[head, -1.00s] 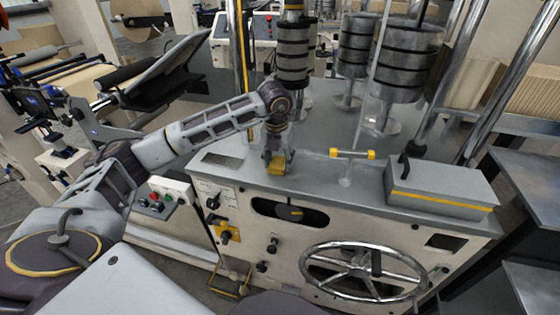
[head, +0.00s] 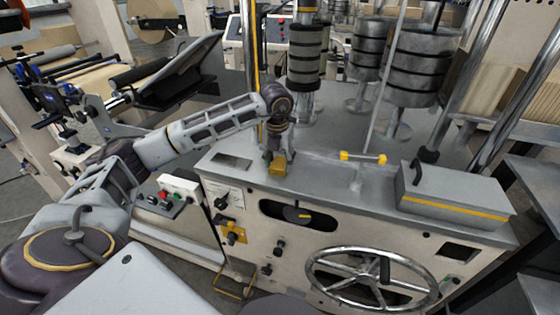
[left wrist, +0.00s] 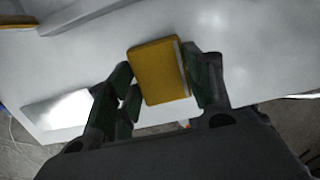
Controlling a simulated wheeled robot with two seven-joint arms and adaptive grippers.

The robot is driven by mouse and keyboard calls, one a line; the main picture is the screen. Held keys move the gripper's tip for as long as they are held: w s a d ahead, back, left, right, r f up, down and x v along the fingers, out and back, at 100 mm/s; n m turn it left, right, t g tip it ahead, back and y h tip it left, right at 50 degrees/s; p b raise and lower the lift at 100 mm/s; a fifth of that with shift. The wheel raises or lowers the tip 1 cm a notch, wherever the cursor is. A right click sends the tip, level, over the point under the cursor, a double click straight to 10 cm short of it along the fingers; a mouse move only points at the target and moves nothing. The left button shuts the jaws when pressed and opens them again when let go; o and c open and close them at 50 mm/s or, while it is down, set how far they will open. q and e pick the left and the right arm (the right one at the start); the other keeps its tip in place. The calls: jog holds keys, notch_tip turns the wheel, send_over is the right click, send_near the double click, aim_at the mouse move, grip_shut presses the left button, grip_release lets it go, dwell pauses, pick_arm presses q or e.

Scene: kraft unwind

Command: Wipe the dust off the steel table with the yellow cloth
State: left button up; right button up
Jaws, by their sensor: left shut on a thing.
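The yellow cloth (head: 278,168) is a small folded block held in my left gripper (head: 277,158). In the left wrist view the cloth (left wrist: 158,72) sits between the two dark fingers of the left gripper (left wrist: 160,85), which are shut on it. The gripper points down at the steel table (head: 325,172), near its front edge and left of its middle. I cannot tell whether the cloth touches the top. A pale, whitish patch, perhaps dust, shows on the table around the yellow-ended bar. My right gripper is not in view.
A yellow-ended bar (head: 363,157) stands on the table right of the cloth. A grey box with a handle (head: 455,195) sits at the front right. Stacked dark discs on posts (head: 305,60) stand behind. A handwheel (head: 370,278) projects from the front panel.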

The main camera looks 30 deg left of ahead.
pick_arm(q)
jog(key=shift+r+p, duration=1.7)
jog(key=shift+r, duration=1.25)
jog(key=shift+r+p, duration=0.9)
jog(key=shift+r, duration=0.65)
jog(key=shift+f, duration=0.15)
